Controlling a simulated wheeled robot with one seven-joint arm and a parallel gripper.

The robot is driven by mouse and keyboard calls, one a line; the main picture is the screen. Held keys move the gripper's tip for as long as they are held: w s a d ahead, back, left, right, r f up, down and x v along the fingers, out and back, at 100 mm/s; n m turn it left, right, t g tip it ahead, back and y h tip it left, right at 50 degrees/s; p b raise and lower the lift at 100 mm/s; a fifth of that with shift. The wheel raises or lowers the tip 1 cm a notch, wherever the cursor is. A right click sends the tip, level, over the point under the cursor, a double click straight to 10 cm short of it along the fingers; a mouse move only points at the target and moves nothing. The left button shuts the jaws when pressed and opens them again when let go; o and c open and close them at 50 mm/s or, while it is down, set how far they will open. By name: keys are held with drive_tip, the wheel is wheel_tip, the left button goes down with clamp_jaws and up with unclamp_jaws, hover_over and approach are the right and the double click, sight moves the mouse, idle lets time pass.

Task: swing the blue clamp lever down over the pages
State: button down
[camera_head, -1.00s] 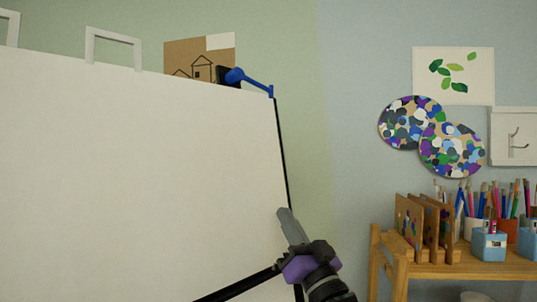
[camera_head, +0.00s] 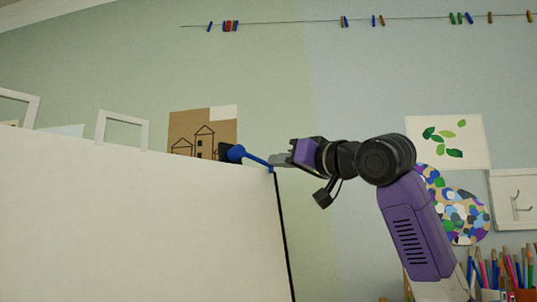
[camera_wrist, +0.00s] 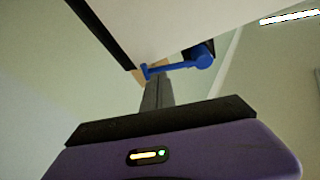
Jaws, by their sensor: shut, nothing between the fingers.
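The blue clamp lever (camera_head: 256,160) is at the top right corner of the large white pad of pages (camera_head: 130,215). Its round pivot sits by a black block (camera_head: 224,151), and its arm slants down to the right, ending at the pad's corner. My gripper (camera_head: 273,161) is shut and empty, its tips beside the lever's free end. In the wrist view the lever (camera_wrist: 180,66) lies just beyond the fingertips (camera_wrist: 153,82). I cannot tell whether they touch it.
A brown card with house drawings (camera_head: 203,133) is behind the pad's top edge. White frame-like handles (camera_head: 123,115) stand along that edge. A line with pegs (camera_head: 345,20) hangs high on the wall. Pencils (camera_head: 500,270) stand at the lower right.

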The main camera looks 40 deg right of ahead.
drive_tip(key=s+a+r+m+g+h, duration=0.2)
drive_tip(key=s+r+g+h, duration=0.15)
drive_tip(key=s+r, duration=0.25)
drive_tip(key=w+d+f+p, duration=0.1)
drive_tip(key=w+p, duration=0.1)
drive_tip(key=w, duration=0.3)
drive_tip(key=w+d+f+g+p, duration=0.1)
drive_tip(key=w+f, duration=0.1)
drive_tip(key=w, duration=0.4)
drive_tip(key=shift+d+f+p, duration=0.2)
drive_tip(key=shift+d+p, duration=0.2)
drive_tip(key=shift+f+y, duration=0.2)
drive_tip(key=shift+y, duration=0.05)
drive_tip(key=shift+s+f+g+b, duration=0.25)
drive_tip(key=shift+f+b, duration=0.6)
drive_tip(key=shift+b, duration=0.1)
drive_tip(key=shift+f, duration=0.1)
